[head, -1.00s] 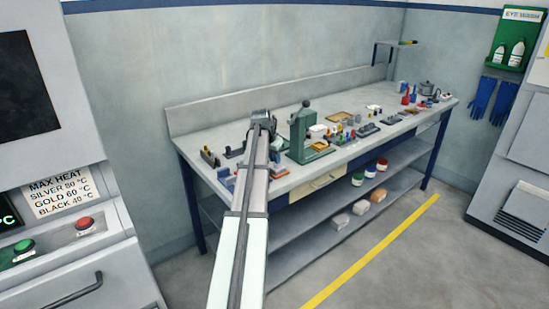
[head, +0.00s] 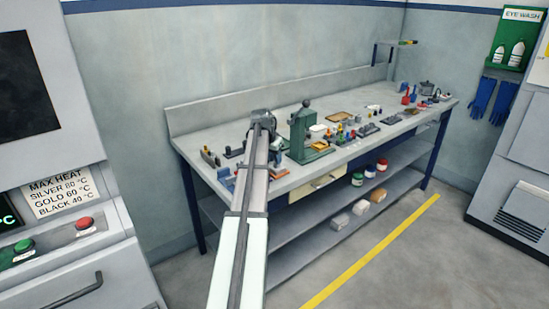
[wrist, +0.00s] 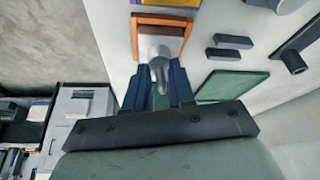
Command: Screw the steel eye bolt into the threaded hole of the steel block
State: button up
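In the wrist view, my gripper (wrist: 160,78) has its two blue fingers on either side of a grey rounded metal piece, which looks like the steel eye bolt (wrist: 159,70). The fingers appear to press on it from both sides. Just beyond the fingertips is a pale grey block (wrist: 174,42), seemingly the steel block, set in an orange-brown frame (wrist: 164,19). The bolt overlaps the block in this view; its thread and the hole are hidden, so I cannot tell whether they touch. In the head view, my arm hides the fingers and the bolt.
A green press (head: 299,135) stands on the workbench (head: 190,128) to the right of my arm. Several small parts lie on the bench around it. In the wrist view, dark bars (wrist: 232,41) and a green plate (wrist: 232,85) lie right of the frame.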

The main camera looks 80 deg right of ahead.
jog(key=shift+r, duration=0.1)
notch_tip(320, 180, up, 5)
jog(key=shift+f, duration=0.1)
dwell(0.5)
jog(key=n, duration=0.1)
jog(key=n+t, duration=0.1)
jog(key=n, duration=0.1)
jog(key=shift+s, duration=0.3)
jog(key=n+t, duration=0.1)
jog(key=n, duration=0.2)
jog(key=n+t, duration=0.1)
jog(key=n, duration=0.2)
jog(key=s+n+t, duration=0.1)
jog(key=n, duration=0.2)
jog(key=shift+s+d+n+t, duration=0.1)
jog(key=shift+d+n+t, duration=0.1)
jog(key=shift+n+t, duration=0.15)
jog(key=n, duration=0.2)
jog(key=n+t+y, duration=0.1)
jog(key=n, duration=0.1)
jog(key=n+y, duration=0.1)
jog(key=n, duration=0.1)
jog(key=shift+s+d+t, duration=0.2)
jog(key=shift+s+t, duration=0.05)
